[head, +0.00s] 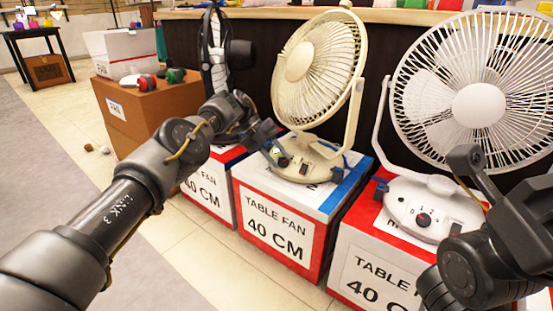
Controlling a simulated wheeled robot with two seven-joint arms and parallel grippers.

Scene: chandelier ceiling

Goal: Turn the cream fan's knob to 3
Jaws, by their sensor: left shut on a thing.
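The cream fan (318,70) stands upright on a red, white and blue box in the middle of the head view. Its base (318,165) has a control panel at the front left with a small dark knob (283,160). My left gripper (276,152) reaches in from the left, low over the base. Its fingers are shut on the knob, and they partly cover the panel. The number the knob points to is too small and covered to read.
A white fan (478,103) with a numbered dial (424,220) stands on a similar box to the right. A dark fan (215,60) stands behind my left arm. Brown and white cartons (140,110) are at the left. The tiled floor in front is clear.

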